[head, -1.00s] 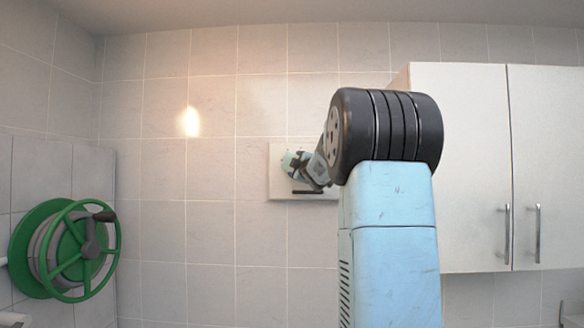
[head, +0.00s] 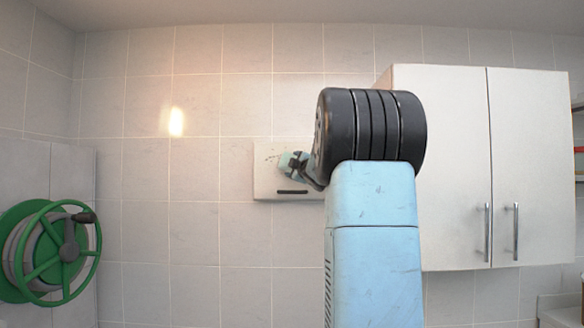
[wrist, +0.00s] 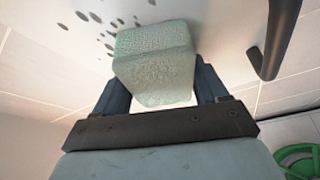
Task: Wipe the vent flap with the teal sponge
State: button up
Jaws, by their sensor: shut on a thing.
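The vent flap (head: 265,183) is a pale square panel on the tiled wall, with a dark handle along its lower part. The handle (wrist: 273,40) shows large at the upper right in the wrist view. Dark spots (wrist: 97,17) mark the panel beside the sponge. The teal sponge (wrist: 155,58) is a pale green block held between both fingers of my gripper (wrist: 165,88). In the head view my gripper (head: 297,165) is in front of the flap, partly hidden by my arm. I cannot tell whether the sponge touches the flap.
A green hose reel (head: 50,250) is on the wall at the left. A white two-door cupboard (head: 450,150) hangs to the right of my arm. Bare tiled wall (head: 215,240) lies between the reel and the flap.

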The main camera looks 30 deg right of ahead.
aim_at(286, 162)
jog(key=s+d, duration=0.5)
jog(key=d, duration=0.3)
jog(key=shift+s, duration=0.25)
dwell(0.9)
jog(key=shift+w, duration=0.1)
jog(key=shift+w+a, duration=0.95)
jog(key=shift+a, duration=0.45)
jog(key=shift+w+a, duration=0.95)
jog(key=shift+a, duration=0.45)
jog(key=shift+w+a, duration=0.95)
jog(key=shift+a, duration=0.45)
jog(key=shift+w+a, duration=0.9)
jog(key=shift+a, duration=0.45)
jog(key=shift+w+a, duration=0.95)
jog(key=shift+a, duration=0.45)
jog(key=shift+w+a, duration=0.9)
jog(key=shift+a, duration=0.45)
jog(key=shift+d+r, duration=0.15)
jog(key=shift+r, duration=0.55)
jog(key=shift+s+d+f, duration=0.1)
jog(key=shift+s+d, duration=0.5)
jog(key=shift+d, duration=0.3)
jog(key=shift+s+d, duration=0.65)
jog(key=shift+d, duration=0.3)
jog(key=shift+s+d+f, duration=0.1)
jog(key=shift+s+d, duration=0.5)
jog(key=shift+d, duration=0.3)
jog(key=shift+d, duration=0.1)
jog(key=shift+s+d, duration=1.05)
jog(key=shift+d, duration=0.25)
